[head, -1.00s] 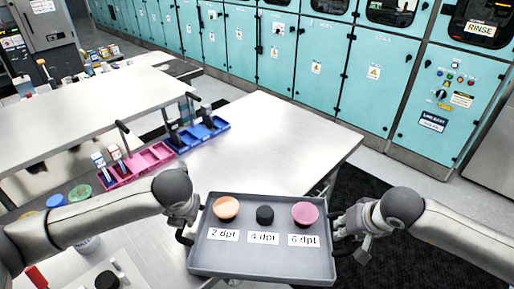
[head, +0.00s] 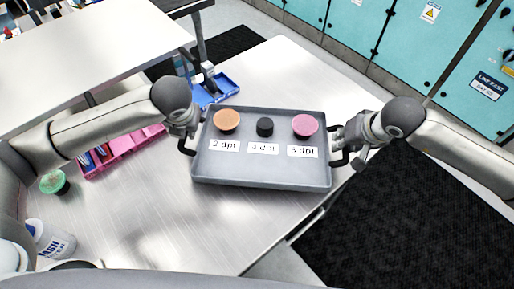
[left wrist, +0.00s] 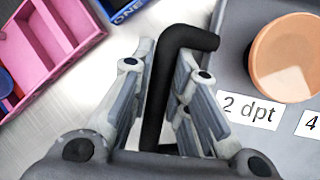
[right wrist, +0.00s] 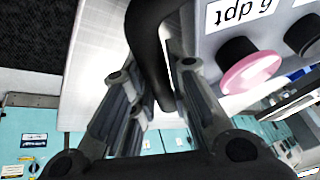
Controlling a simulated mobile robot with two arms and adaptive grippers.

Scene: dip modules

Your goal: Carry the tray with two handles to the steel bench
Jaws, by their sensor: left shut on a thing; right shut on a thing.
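The grey tray (head: 262,176) is held between my two arms in the head view, over the steel bench (head: 215,225). It carries an orange cup (head: 227,121), a black piece (head: 265,127) and a pink cup (head: 305,125), with labels in front reading 2 dpt, 4 dpt and 6 dpt. My left gripper (head: 187,140) is shut on the black left handle (left wrist: 158,95). My right gripper (head: 345,150) is shut on the black right handle (right wrist: 150,50). Whether the tray's underside touches the bench cannot be told.
A pink bin (head: 125,152) and a blue bin (head: 215,92) stand on the bench left of and behind the tray. A green-topped jar (head: 54,183) and a white wash bottle (head: 52,240) are at the left. A dark floor mat (head: 400,220) lies at the right. Teal cabinets (head: 400,45) line the back.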

